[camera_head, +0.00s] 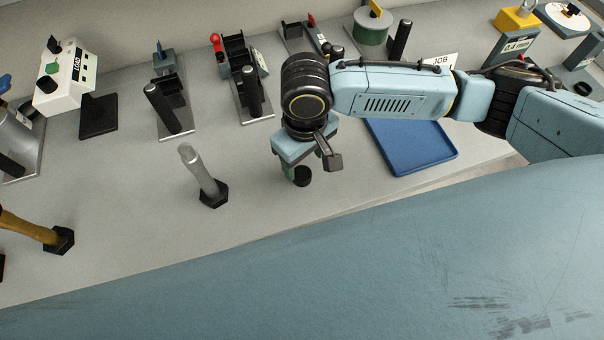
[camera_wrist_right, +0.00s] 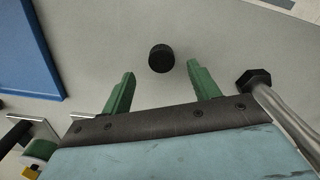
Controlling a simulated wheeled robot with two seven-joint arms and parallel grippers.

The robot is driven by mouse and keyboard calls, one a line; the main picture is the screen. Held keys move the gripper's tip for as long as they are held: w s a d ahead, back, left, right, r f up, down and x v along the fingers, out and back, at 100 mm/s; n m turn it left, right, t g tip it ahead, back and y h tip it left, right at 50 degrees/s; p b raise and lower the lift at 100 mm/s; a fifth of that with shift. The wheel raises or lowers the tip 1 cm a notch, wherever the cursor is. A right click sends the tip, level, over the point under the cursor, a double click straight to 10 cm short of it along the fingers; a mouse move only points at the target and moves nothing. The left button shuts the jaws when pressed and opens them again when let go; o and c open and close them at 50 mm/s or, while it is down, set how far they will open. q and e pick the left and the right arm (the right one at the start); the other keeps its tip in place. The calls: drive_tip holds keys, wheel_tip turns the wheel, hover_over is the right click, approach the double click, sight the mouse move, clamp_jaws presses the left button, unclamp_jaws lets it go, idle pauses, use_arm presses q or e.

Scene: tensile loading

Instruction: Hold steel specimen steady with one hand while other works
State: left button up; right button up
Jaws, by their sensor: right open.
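The steel specimen (camera_head: 203,172) is a silver rod standing on the table, tilted in the head view, with a black hexagonal base. It also shows at the right edge of the right wrist view (camera_wrist_right: 290,122). My right gripper (camera_head: 290,173) points down to the right of it, apart from it. The green fingers are open and empty in the right wrist view (camera_wrist_right: 160,84). A small black round piece (camera_wrist_right: 161,58) lies just beyond the fingertips; it also shows in the head view (camera_head: 302,177). My left gripper is not in view.
A blue tray (camera_head: 412,158) lies to the right of my right gripper. A brass-coloured specimen (camera_head: 28,228) is at the left edge. Test fixtures (camera_head: 170,112) and a white control box (camera_head: 66,80) line the back. The table front between the specimens is clear.

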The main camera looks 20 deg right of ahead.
sight(304, 175)
drive_tip(key=shift+f, duration=0.35)
wheel_tip(304, 175, down, 5)
drive_tip(key=shift+a+f+b, duration=0.1)
drive_tip(key=shift+b, duration=0.3)
drive_tip(key=c, duration=1)
drive_tip(key=shift+w, duration=0.1)
drive_tip(key=shift+c, duration=0.2)
wheel_tip(304, 175, up, 10)
drive_tip(key=p, duration=0.1)
drive_tip(key=shift+p, duration=0.3)
